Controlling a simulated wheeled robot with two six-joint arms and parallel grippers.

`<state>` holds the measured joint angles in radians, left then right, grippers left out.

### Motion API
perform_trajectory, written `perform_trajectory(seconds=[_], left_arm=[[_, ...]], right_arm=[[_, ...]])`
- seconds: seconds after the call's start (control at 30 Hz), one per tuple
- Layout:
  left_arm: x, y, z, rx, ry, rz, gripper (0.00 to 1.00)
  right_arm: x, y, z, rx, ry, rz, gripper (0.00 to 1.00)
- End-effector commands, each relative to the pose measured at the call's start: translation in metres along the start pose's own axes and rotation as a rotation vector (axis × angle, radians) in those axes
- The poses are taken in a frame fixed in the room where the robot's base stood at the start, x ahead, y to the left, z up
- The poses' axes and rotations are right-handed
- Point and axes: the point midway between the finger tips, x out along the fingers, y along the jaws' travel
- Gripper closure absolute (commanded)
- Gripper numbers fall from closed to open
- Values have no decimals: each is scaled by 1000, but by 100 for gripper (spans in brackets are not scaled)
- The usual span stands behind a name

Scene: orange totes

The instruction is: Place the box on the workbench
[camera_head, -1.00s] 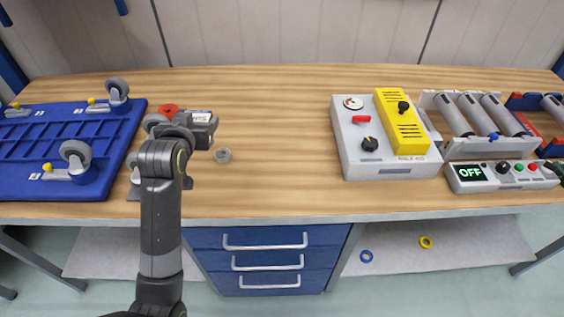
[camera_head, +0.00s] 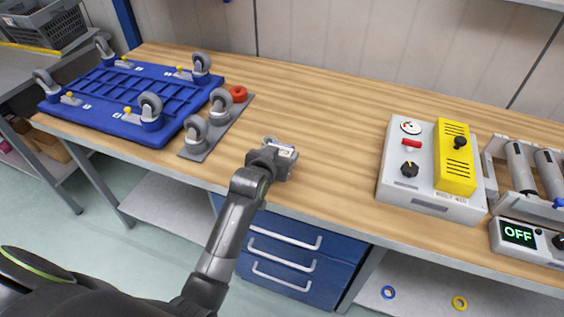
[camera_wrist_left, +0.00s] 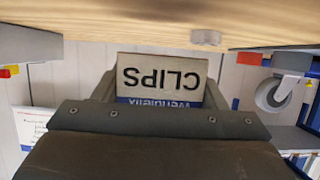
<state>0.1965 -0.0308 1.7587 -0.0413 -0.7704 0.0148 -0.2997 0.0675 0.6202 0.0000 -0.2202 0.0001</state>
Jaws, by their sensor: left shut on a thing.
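My left gripper (camera_head: 278,163) is shut on a small box, whose grey-white top (camera_head: 285,150) shows between the fingers in the head view. In the left wrist view, which is upside down, the box (camera_wrist_left: 160,78) shows the word CLIPS and a blue band, with a gripper finger on either side. The wooden workbench (camera_head: 330,135) lies under the gripper, which is near its front edge. In the wrist view a gap shows between the box and the bench top (camera_wrist_left: 110,18). My right gripper is not in view.
A blue dolly with casters (camera_head: 118,92), a caster plate (camera_head: 195,150) and a red ring (camera_head: 238,93) are on the left. A grey ring (camera_head: 269,140) lies behind the gripper. A grey-yellow control box (camera_head: 425,190) stands right. Bare wood lies between.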

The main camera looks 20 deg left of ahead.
Motion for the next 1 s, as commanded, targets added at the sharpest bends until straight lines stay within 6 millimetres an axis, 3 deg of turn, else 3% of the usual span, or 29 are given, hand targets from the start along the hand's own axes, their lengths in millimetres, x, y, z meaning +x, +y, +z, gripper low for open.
perform_trajectory(seconds=[0.27, 0.67, 0.7, 0.87, 1.0], left_arm=[[13, 0, 32, -1, -1, 1, 66], [15, 0, 37, 0, 1, 0, 66], [15, 0, 38, 0, -1, 0, 32], [15, 0, 38, 0, -1, 0, 13], [15, 0, 38, 0, -1, 0, 13]], right_arm=[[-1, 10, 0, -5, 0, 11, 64], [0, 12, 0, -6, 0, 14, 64], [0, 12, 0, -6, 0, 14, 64], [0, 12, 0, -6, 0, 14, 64], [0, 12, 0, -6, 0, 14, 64]])
